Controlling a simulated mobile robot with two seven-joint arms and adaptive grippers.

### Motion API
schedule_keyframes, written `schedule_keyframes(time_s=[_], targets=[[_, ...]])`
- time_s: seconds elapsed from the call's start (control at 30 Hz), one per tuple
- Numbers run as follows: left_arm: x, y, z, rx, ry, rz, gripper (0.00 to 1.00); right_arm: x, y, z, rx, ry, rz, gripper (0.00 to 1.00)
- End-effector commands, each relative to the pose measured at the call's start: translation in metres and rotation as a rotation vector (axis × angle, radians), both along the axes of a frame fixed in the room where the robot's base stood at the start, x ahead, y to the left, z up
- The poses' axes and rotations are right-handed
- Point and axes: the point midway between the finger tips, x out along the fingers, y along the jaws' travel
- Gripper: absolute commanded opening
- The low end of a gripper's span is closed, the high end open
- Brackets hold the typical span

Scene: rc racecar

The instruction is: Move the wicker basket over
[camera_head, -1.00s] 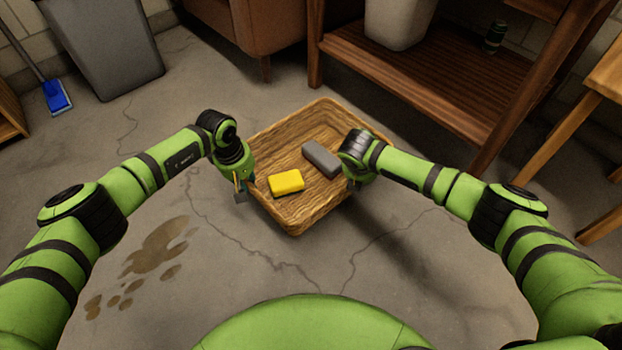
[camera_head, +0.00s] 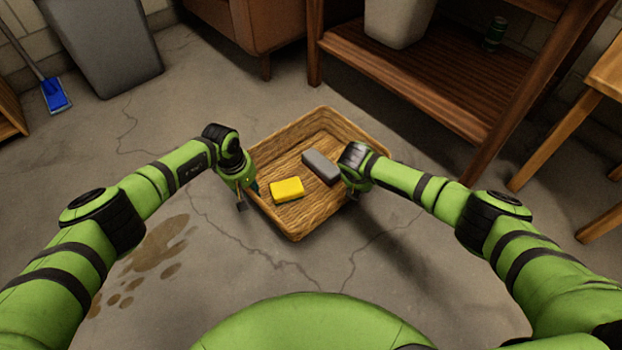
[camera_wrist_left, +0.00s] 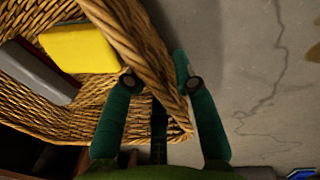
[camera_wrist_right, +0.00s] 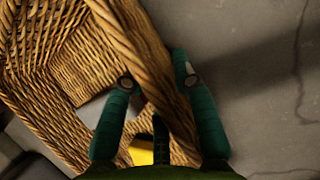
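The wicker basket (camera_head: 268,147) is a brown woven rectangular tray in the middle of the head view, between my two arms. A yellow sponge (camera_head: 287,189) and a grey block (camera_head: 321,167) lie inside it. My left gripper (camera_head: 241,203) is at its left rim; in the left wrist view the rim (camera_wrist_left: 150,62) runs between the two fingers. My right gripper (camera_head: 351,194) is at its right rim, partly hidden by its own wrist; in the right wrist view the rim (camera_wrist_right: 150,65) passes between the fingers. Both look closed on the rim. I cannot tell whether the basket touches the floor.
A wooden shelf unit (camera_head: 420,85) stands behind to the right, with a pale bin (camera_head: 398,22) on it. A wooden stool (camera_head: 560,140) is at far right. The cracked concrete floor around the basket is clear.

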Motion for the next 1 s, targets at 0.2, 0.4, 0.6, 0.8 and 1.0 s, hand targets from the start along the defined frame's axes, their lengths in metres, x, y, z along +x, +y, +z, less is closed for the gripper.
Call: schedule_keyframes(time_s=[0.2,0.4,0.6,0.8,1.0], targets=[[0.000,-0.001,0.001,-0.002,-0.002,-0.001,0.37,0.000,0.002,0.001,0.003,-0.001,0.001,0.37],[0.000,-0.002,0.001,-0.004,-0.002,-0.001,0.37,0.000,0.002,0.001,0.004,-0.001,0.003,0.37],[0.001,-0.001,0.005,-0.004,-0.003,-0.001,0.37,0.000,0.003,0.001,0.005,-0.001,0.003,0.37],[-0.001,0.002,0.029,-0.004,-0.006,-0.004,0.37,0.000,0.003,0.001,0.005,-0.001,0.003,0.37],[-0.004,0.007,0.070,-0.004,-0.006,-0.003,0.37,0.000,0.003,0.001,0.005,-0.001,0.003,0.37]])
